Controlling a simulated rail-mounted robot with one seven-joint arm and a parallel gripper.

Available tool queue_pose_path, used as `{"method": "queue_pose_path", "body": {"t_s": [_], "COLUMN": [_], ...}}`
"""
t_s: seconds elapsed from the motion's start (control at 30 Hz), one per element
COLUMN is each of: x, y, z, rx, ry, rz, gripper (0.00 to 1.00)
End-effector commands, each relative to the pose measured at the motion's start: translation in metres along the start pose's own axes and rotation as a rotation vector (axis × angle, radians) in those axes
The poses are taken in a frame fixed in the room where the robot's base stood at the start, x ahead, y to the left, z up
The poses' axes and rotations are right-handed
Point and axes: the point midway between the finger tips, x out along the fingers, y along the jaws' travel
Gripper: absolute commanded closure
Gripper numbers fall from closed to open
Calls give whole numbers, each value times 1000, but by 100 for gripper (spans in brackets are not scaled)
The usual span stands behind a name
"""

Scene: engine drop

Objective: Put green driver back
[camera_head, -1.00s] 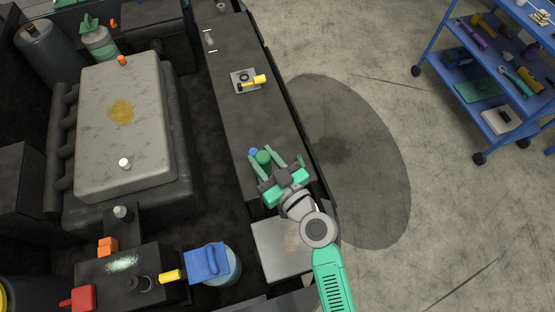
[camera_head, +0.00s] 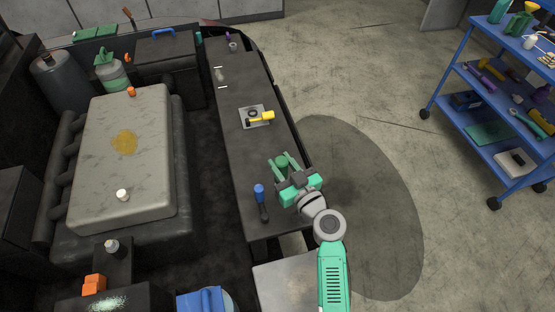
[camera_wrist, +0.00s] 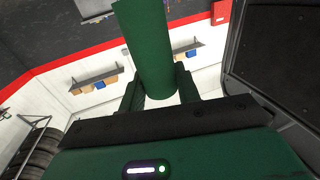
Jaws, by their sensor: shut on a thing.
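The green driver (camera_wrist: 145,45) is in my gripper; its thick green handle rises between the fingers in the wrist view. In the head view its round green end (camera_head: 281,160) shows between the fingertips. My gripper (camera_head: 284,163) is shut on it, over the right edge of the long dark ledge (camera_head: 240,165). The driver's shaft and tip are hidden. The blue tool cart (camera_head: 455,100) stands at the far right, well apart from my gripper.
A blue-handled driver (camera_head: 260,198) is on the ledge left of my gripper. A yellow-handled tool (camera_head: 260,118) lies on a small grey plate farther along. The engine (camera_head: 125,160) fills the bay at left. Open floor (camera_head: 370,190) lies between ledge and cart.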

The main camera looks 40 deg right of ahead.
Motion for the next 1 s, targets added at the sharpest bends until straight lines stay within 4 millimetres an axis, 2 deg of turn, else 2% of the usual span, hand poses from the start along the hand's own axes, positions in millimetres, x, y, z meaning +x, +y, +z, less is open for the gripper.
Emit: {"method": "queue_pose_path", "body": {"t_s": [0.03,0.1,0.2,0.37,0.47,0.5,0.6,1.0], "x": [13,26,36,41,59,58,57,56], "y": [5,9,13,14,20,20,19,19], "z": [2,3,4,4,6,19,37,40], "rx": [2,1,0,0,2,3,0,-1], "ry": [2,2,1,1,3,-2,0,0], "rz": [1,1,0,1,1,0,0,0], "gripper": [100,100,100,100,100,100,100,100]}}
